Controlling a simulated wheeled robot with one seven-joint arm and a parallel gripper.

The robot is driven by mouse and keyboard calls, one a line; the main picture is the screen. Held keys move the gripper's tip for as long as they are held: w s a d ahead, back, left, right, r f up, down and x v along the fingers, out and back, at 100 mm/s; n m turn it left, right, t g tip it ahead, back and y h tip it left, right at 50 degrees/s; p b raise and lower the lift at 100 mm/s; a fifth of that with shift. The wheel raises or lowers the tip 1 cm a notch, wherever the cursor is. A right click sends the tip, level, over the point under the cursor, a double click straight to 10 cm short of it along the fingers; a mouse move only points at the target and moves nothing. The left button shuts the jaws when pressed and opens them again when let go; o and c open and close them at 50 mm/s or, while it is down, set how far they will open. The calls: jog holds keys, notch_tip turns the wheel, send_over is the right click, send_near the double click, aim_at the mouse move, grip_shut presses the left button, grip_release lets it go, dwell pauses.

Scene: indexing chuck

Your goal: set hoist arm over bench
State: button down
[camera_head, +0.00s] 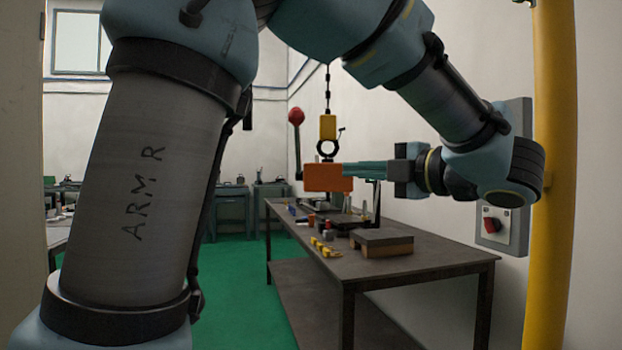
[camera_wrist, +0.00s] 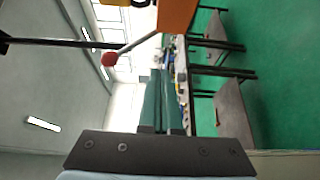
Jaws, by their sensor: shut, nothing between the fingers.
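A chain (camera_head: 327,90) hangs from above with a yellow hook block (camera_head: 328,127) and a dark ring. An orange block (camera_head: 322,178) hangs below it, above the dark bench (camera_head: 440,260). My gripper (camera_head: 346,168) points left with its teal fingers shut and empty, its tips at the block's right edge. I cannot tell whether they touch. In the wrist view the shut fingers (camera_wrist: 163,75) lie below the orange block (camera_wrist: 177,14), and the yellow hook block (camera_wrist: 118,2) shows at the top edge. The hoist arm itself is not clearly seen.
A yellow post (camera_head: 552,180) stands at the right, beside a grey wall box with a red switch (camera_head: 491,224). Wooden blocks (camera_head: 386,250) and small parts lie on the bench. Green floor is clear at left.

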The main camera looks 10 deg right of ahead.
aim_at(316, 168)
jog(key=p+x, duration=0.1)
jog(key=x, duration=0.3)
jog(key=d+p+x, duration=0.1)
jog(key=x, duration=0.3)
jog(key=w+p+x, duration=0.1)
jog(key=p+x, duration=0.1)
jog(key=x, duration=0.2)
jog(key=shift+d+r, duration=0.15)
jog(key=shift+d, duration=0.2)
jog(key=shift+w+d, duration=0.1)
jog(key=shift+w, duration=0.5)
